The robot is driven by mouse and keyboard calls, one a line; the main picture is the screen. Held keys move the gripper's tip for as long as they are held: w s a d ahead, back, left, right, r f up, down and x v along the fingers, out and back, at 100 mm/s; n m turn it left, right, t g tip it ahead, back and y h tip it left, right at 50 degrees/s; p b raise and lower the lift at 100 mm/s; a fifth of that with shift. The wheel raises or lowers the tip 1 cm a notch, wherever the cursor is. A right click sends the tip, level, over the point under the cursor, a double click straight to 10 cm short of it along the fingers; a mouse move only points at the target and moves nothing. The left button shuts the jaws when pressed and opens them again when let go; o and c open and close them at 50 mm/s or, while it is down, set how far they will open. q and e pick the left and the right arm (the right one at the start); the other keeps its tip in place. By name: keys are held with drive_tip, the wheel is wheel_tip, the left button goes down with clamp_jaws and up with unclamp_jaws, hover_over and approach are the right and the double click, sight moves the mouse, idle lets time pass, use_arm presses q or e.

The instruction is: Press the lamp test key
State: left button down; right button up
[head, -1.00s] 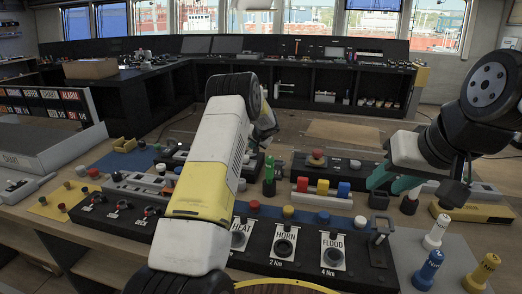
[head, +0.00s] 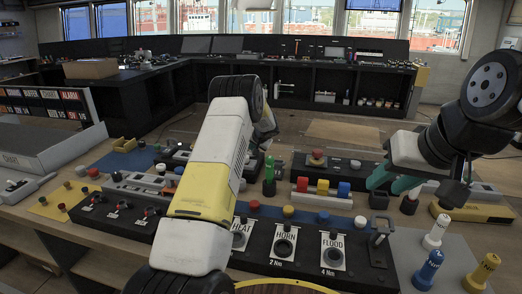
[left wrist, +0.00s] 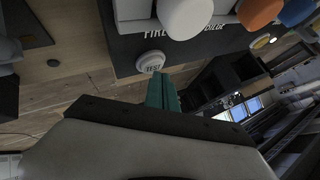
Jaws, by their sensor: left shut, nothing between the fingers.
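The lamp test key is a round white button marked TEST (left wrist: 152,62), on the edge of a dark panel in the left wrist view. My left gripper (left wrist: 161,78) is shut and empty, its teal fingers pointing at the key. The fingertips are just below the key in the picture; I cannot tell whether they touch it. In the head view my left arm hides this gripper, and I cannot make out the key there. My right gripper (head: 388,181) has its teal fingers apart, over the right part of the bench.
White (left wrist: 185,18), orange (left wrist: 258,12) and blue caps stand on the panel beside the key, near the FIRE and BILGE labels. In the head view a black panel with HEAT, HORN and FLOOD switches (head: 333,250) lies in front.

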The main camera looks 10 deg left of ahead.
use_arm(q)
drive_tip(key=shift+f, duration=0.45)
idle(0.6)
drive_tip(key=shift+r, duration=0.85)
drive_tip(key=shift+r, duration=2.5)
